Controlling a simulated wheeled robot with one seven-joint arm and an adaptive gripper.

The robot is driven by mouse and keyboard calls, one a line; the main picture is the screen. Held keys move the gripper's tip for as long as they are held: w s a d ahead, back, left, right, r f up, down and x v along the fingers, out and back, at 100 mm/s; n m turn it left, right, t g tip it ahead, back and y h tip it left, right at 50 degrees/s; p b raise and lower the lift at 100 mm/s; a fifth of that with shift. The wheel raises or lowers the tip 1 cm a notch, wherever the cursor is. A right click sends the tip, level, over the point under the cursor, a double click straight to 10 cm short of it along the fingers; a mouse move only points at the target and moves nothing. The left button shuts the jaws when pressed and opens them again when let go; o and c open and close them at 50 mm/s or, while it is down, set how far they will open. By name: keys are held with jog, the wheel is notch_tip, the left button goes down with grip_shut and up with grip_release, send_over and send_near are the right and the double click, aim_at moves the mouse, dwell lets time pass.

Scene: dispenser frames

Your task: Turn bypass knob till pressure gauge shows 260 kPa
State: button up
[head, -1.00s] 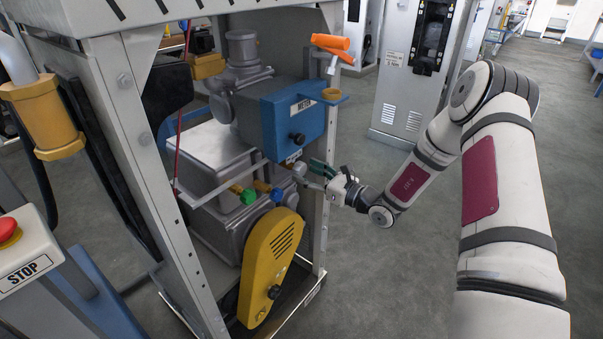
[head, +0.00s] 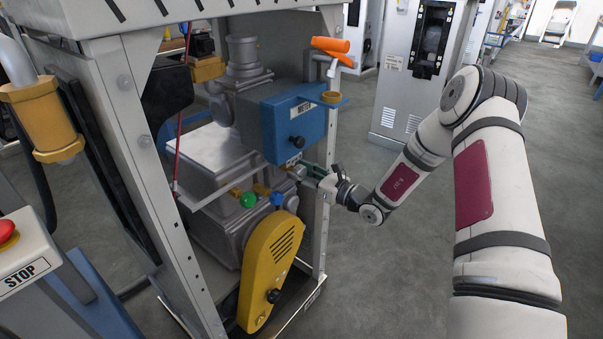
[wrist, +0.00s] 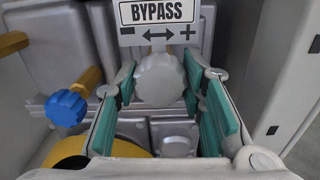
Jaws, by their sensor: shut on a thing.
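The bypass knob (wrist: 161,80) is a pale grey, ridged round knob in the upper middle of the wrist view. Above it is the BYPASS label (wrist: 157,13) with a double arrow between minus and plus. My gripper (head: 302,170) is at the knob, below the blue meter box (head: 290,118). Its green-padded fingers stand on either side of the knob and are shut on it. In the head view the fingers largely hide the knob. I see no readable pressure gauge in either view.
A blue knob (wrist: 66,107) is left of my fingers in the wrist view. A green knob (head: 248,200) and a yellow guard (head: 268,262) are nearby in the head view. The frame post (head: 324,215) stands close to my gripper. Open floor lies to the right.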

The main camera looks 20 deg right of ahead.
jog(key=shift+r+m+p, duration=0.15)
jog(key=shift+m+p, duration=0.55)
jog(key=shift+p, duration=0.05)
jog(key=shift+m+p, duration=0.6)
jog(key=shift+m, duration=0.3)
jog(key=o, duration=1.1)
jog(key=shift+o, duration=0.2)
jog(key=shift+s+d, duration=0.1)
jog(key=v, duration=1.1)
jog(key=shift+s+d, duration=0.2)
jog(key=shift+s, duration=0.15)
